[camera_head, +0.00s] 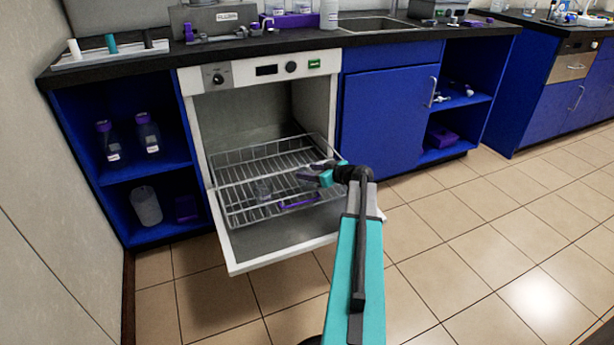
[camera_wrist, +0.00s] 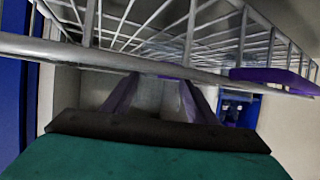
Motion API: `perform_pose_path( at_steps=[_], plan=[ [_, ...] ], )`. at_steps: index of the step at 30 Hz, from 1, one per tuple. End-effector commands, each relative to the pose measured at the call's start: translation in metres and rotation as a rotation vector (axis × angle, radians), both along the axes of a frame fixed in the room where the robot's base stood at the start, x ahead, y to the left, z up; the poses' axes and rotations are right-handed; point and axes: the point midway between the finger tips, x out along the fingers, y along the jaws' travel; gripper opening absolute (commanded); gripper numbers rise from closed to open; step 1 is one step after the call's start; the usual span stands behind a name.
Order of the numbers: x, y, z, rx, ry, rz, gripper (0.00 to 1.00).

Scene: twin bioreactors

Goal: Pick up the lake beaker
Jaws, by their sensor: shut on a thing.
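A clear, glassy vessel (camera_wrist: 156,97), seemingly the lake beaker, is between the two purple fingers of my gripper (camera_wrist: 158,92) in the wrist view. My gripper is shut on it. In the head view my gripper (camera_head: 306,173) is over the right part of the pulled-out wire rack (camera_head: 232,194), and the held vessel is hard to make out. Its label, if any, cannot be read.
The washer's open door (camera_head: 270,254) sticks out below the rack. The rack's wire rim (camera_wrist: 95,52) crosses close above my fingers. A purple item (camera_head: 299,202) lies in the rack. Blue cabinets (camera_head: 385,118) stand on both sides. The tiled floor at right is clear.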

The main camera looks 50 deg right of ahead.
Motion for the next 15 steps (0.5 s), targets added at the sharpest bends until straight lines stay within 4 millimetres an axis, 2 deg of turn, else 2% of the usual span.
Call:
perform_pose_path(
  at_steps=[1,9,15],
  plan=[
    [0.0,0.0,0.012,-0.001,-0.001,-0.001,0.29],
    [0.0,0.0,0.054,-0.002,-0.002,0.0,0.29],
    [0.0,0.0,0.075,-0.001,0.0,0.0,0.29]
  ],
)
